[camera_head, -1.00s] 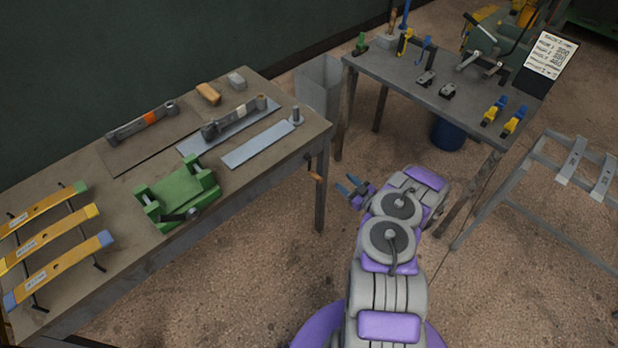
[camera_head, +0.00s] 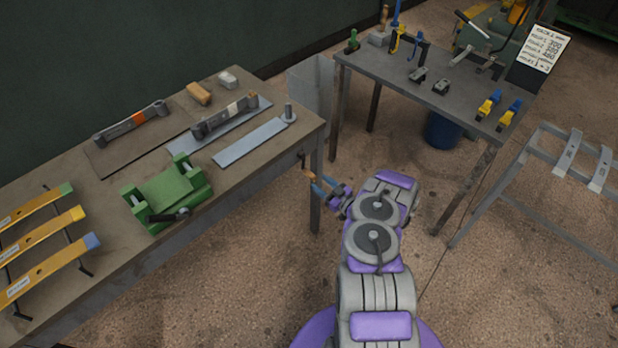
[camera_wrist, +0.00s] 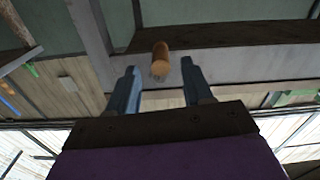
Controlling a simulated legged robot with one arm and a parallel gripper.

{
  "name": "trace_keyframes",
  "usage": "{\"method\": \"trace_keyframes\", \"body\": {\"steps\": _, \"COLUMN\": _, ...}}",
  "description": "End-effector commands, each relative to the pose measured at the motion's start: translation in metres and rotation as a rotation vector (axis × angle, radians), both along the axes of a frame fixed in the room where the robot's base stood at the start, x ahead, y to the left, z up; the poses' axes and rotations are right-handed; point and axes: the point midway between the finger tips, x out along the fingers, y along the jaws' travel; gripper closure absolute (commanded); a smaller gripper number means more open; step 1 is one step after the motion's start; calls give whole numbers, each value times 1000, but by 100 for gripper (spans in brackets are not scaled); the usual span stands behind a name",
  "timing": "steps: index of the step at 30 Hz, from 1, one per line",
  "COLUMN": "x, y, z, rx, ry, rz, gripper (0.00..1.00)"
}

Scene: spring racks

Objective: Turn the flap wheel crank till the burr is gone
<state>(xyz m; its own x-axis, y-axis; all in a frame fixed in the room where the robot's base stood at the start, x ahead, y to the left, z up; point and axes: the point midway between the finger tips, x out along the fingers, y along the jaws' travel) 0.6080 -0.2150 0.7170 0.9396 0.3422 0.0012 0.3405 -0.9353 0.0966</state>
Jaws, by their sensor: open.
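A crank with an orange-brown wooden grip (camera_head: 308,172) hangs at the right end of the left workbench, below its top. My gripper (camera_head: 322,186) is open beside this grip, its blue fingers pointing toward it. In the wrist view the wooden grip (camera_wrist: 160,55) lies between the two open fingertips (camera_wrist: 159,68) or just beyond them; I cannot tell how deep. The fingers stand apart from it on both sides. A flat metal plate with a short grey post (camera_head: 288,112) lies on the bench above the crank. I cannot make out the burr or a flap wheel.
The left workbench (camera_head: 60,170) carries a green fixture (camera_head: 168,195), yellow leaf springs (camera_head: 45,240) and grey bars. Its leg (camera_head: 316,200) stands close to my gripper. A second table (camera_head: 390,80) with tools and a grey rack (camera_head: 500,190) stand right. The floor between is free.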

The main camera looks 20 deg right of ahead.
Motion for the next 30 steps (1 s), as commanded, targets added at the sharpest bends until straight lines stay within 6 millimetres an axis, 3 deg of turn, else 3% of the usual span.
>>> {"method": "trace_keyframes", "body": {"steps": 6, "x": 38, "y": 15, "z": -3, "rx": -1, "ry": 0, "rz": 3, "gripper": 49}}
{"method": "trace_keyframes", "body": {"steps": 12, "x": 60, "y": 22, "z": -2, "rx": -1, "ry": 1, "rz": 2, "gripper": 49}}
{"method": "trace_keyframes", "body": {"steps": 25, "x": 68, "y": 24, "z": 0, "rx": 1, "ry": 0, "rz": -1, "gripper": 50}}
{"method": "trace_keyframes", "body": {"steps": 30, "x": 67, "y": 24, "z": 0, "rx": 1, "ry": 1, "rz": -1, "gripper": 67}}
